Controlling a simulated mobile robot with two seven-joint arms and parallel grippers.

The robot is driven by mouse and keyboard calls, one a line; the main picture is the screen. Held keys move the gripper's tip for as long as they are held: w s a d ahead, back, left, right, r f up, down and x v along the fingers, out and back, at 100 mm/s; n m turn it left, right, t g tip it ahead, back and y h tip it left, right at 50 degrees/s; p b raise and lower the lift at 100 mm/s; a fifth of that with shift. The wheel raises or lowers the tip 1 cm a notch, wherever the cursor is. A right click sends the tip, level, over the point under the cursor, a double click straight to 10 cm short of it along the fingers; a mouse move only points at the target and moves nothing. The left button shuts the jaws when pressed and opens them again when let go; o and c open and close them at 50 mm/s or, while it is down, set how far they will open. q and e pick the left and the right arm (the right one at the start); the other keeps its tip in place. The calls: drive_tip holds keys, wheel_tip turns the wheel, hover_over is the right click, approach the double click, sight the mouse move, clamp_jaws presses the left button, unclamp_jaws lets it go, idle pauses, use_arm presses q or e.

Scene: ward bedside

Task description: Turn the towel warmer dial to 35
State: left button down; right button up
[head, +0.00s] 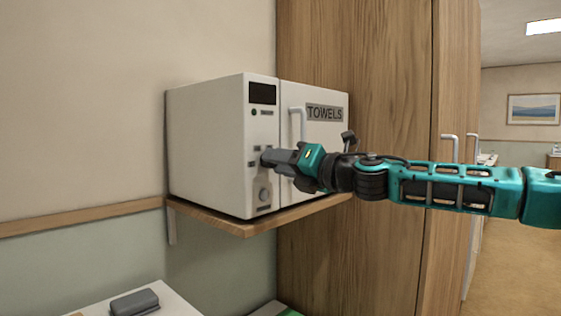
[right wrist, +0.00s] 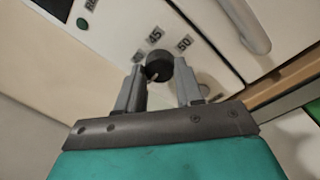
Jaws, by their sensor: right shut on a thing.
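The white towel warmer (head: 210,140) has a dark display, a door marked TOWELS and a control panel on its front. My right gripper (head: 270,158) reaches in from the right to the panel, and its fingers hide the dial in the head view. In the right wrist view the dark round dial (right wrist: 158,66) sits between the two fingertips of my right gripper (right wrist: 161,84), which is shut on it. The labels 45 and 50 show beyond the dial; another label is partly hidden by a finger. I cannot read the dial's setting. My left gripper is not in view.
The warmer stands on a wooden wall shelf (head: 245,229). Its white door handle (head: 298,122) is close to my right gripper. A tall wooden cabinet (head: 375,80) stands behind my right arm. A grey object (head: 134,302) lies on a white surface at lower left.

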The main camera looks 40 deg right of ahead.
drive_tip(key=shift+n, duration=0.9)
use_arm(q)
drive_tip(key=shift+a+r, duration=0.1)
use_arm(e)
drive_tip(key=o, duration=1)
drive_tip(key=shift+o, duration=0.2)
drive_tip(key=shift+s, duration=0.1)
use_arm(q)
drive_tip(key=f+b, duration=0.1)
drive_tip(key=b, duration=0.1)
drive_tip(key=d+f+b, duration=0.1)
drive_tip(key=b, duration=0.1)
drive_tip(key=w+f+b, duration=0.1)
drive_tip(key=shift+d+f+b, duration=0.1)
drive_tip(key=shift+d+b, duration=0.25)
drive_tip(key=shift+b, duration=0.05)
use_arm(e)
drive_tip(key=s+d, duration=0.2)
drive_tip(key=s, duration=1)
drive_tip(key=shift+s+f, duration=0.3)
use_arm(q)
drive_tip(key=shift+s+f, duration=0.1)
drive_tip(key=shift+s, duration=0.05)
